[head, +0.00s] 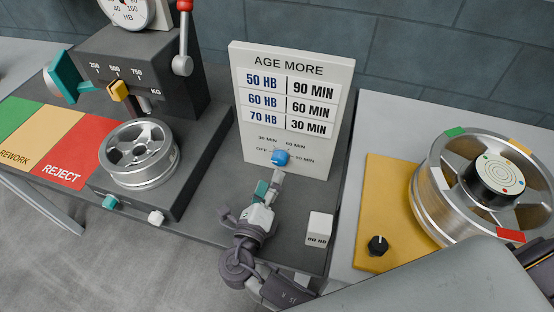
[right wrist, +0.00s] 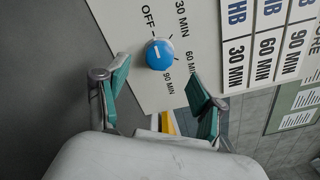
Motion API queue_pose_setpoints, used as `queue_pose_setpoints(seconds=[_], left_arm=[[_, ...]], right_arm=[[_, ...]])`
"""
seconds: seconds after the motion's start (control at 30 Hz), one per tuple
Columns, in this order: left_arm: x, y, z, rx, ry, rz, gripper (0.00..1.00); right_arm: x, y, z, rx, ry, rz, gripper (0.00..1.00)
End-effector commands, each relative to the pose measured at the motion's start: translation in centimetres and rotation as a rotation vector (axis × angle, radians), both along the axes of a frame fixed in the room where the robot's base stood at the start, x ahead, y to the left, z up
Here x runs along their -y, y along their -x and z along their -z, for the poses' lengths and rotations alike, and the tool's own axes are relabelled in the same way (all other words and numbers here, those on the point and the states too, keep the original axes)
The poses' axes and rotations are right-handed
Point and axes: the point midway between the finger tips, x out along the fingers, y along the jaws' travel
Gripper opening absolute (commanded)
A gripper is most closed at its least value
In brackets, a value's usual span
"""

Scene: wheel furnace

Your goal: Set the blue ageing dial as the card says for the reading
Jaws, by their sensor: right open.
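The blue ageing dial (head: 281,157) sits low on the white "AGE MORE" card panel (head: 335,165). Marks around it read OFF, 30 MIN, 60 MIN and 90 MIN. In the right wrist view the dial (right wrist: 160,54) has a white line that seems to lie toward OFF. The card pairs 50 HB with 90 MIN, 60 HB with 60 MIN and 70 HB with 30 MIN. My right gripper (head: 269,187) is open just in front of the dial; its teal fingertips (right wrist: 158,85) are apart, with nothing between them. My left gripper is not in view.
The HB gauge (head: 128,8) is cut off at the top, its needle unclear. A white block (head: 319,228) with a blurred HB label stands right of my gripper. A wheel (head: 140,153) sits on the tester; another wheel (head: 437,195) stands by a yellow panel (head: 376,195).

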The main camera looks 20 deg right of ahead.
Motion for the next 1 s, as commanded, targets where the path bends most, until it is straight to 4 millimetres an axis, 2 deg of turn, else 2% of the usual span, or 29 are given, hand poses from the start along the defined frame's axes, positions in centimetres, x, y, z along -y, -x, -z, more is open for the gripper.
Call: queue_pose_setpoints(seconds=[0.1, 0.3, 0.5, 0.73, 0.77, 1.0], left_arm=[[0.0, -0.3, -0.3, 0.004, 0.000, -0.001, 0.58], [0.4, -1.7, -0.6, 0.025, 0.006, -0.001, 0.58], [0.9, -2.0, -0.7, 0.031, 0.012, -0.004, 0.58], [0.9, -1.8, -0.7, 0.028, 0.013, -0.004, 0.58], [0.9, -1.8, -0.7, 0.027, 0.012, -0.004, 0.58], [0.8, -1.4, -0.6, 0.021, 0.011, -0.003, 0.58]], right_arm=[[1.4, -2.1, -0.2, 0.003, 0.002, 0.001, 0.68], [3.0, -4.5, -0.1, 0.000, 0.000, -0.001, 0.68], [3.6, -5.4, 0.0, 0.000, -0.001, -0.001, 0.68], [3.6, -5.4, 0.0, -0.001, -0.002, -0.001, 0.68], [3.6, -5.4, 0.0, 0.000, -0.001, -0.001, 0.66], [3.6, -5.4, 0.0, 0.000, -0.001, -0.001, 0.26]])
